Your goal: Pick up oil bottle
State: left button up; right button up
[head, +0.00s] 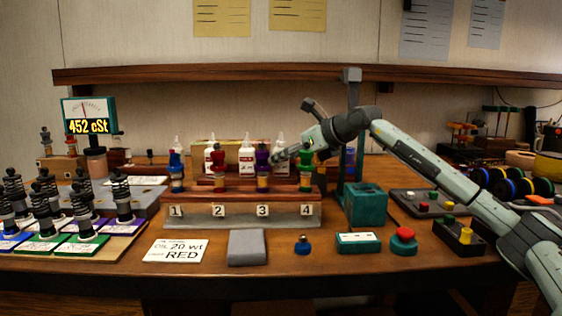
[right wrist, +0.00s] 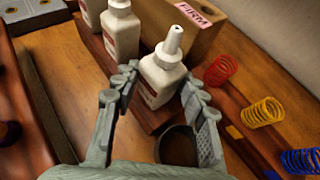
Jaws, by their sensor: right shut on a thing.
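Several white oil bottles with red labels stand in a row behind the numbered rack; two are the bottle in the middle (head: 247,150) and the bottle at the right end (head: 281,143). My right gripper (head: 284,156) reaches in from the right at the right-end bottle. In the right wrist view, my right gripper (right wrist: 158,88) has a finger on each side of this white bottle (right wrist: 162,72) and is shut on it. The bottle is upright, its nozzle above the fingers. Another bottle (right wrist: 120,32) stands beside it. My left gripper is not in view.
The wooden rack (head: 240,215), numbered 1 to 4, holds coloured-top dampers in front of the bottles. A wooden block marked FIRM (right wrist: 205,35) and coloured springs (right wrist: 262,112) are close by. A card (head: 175,251) reads "OIL 20 wt RED". A gauge (head: 89,116) reads 452 cSt.

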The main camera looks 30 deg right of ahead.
jog(key=shift+c, duration=0.6)
jog(key=shift+r, duration=0.1)
jog(key=shift+r, duration=0.25)
notch_tip(320, 180, up, 8)
jog(key=shift+r+p, duration=0.15)
jog(key=shift+p, duration=0.35)
jog(key=shift+r, duration=0.45)
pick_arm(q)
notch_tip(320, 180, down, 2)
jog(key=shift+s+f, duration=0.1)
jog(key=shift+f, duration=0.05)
